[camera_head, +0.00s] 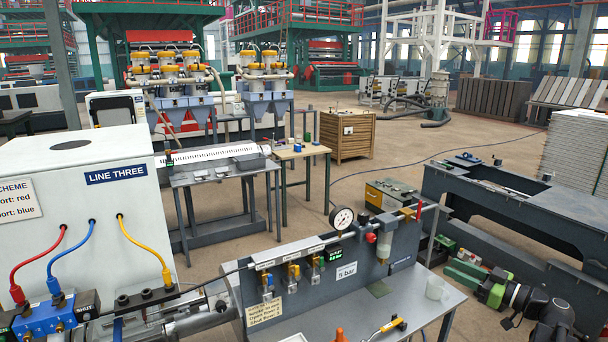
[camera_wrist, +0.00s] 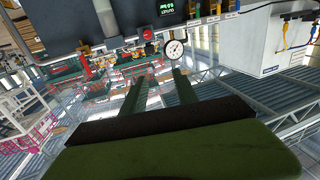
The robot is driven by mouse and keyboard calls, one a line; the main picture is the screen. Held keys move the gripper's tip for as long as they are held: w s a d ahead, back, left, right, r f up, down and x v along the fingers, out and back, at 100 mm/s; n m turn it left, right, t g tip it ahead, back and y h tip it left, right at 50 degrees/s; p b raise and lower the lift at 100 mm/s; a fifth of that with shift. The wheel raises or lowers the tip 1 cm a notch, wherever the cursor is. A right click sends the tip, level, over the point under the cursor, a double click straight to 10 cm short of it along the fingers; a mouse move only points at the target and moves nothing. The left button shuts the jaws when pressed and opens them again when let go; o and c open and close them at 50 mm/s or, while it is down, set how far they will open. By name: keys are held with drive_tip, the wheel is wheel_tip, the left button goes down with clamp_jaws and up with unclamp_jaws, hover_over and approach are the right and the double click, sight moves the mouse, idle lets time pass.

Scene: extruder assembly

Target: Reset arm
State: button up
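My gripper (camera_wrist: 160,80) shows in the wrist view as two grey-green fingers standing apart, with empty space between them. It is open and holds nothing. In the wrist view the scene is upside down, and the panel with the pressure gauge (camera_wrist: 175,49) lies beyond the fingertips. In the head view my arm is at the lower right, to the right of the grey bench, with its green and black end low beside the dark machine frame. The exact fingertip positions are hard to make out there.
In the head view, the grey panel (camera_head: 290,301) with gauge (camera_head: 342,217), valves and hoses stands on a bench (camera_head: 408,314). The white LINE THREE cabinet (camera_head: 90,210) is left; a dark machine frame (camera_head: 505,215) is right.

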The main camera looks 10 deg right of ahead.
drive_tip(key=w+a+f+n+g+y, duration=0.1)
drive_tip(key=w+a+f+g, duration=0.15)
drive_tip(key=a, duration=0.75)
drive_tip(key=w+a+f+n+g, duration=0.1)
drive_tip(key=a+f+n+g, duration=0.15)
drive_tip(key=a, duration=0.75)
drive_tip(key=w+a+f+n+g+y, duration=0.1)
drive_tip(key=a+f+g, duration=0.25)
drive_tip(key=a, duration=0.65)
drive_tip(key=s+a+f+m+g+h, duration=0.2)
drive_tip(key=s+a+f+g+h, duration=0.4)
drive_tip(key=a+f, duration=0.5)
drive_tip(key=s+d+f+m+h, duration=0.4)
drive_tip(key=s+d+m+h, duration=0.1)
drive_tip(key=d+m, duration=0.4)
drive_tip(key=shift+m+h, duration=0.45)
drive_tip(key=shift+h, duration=0.35)
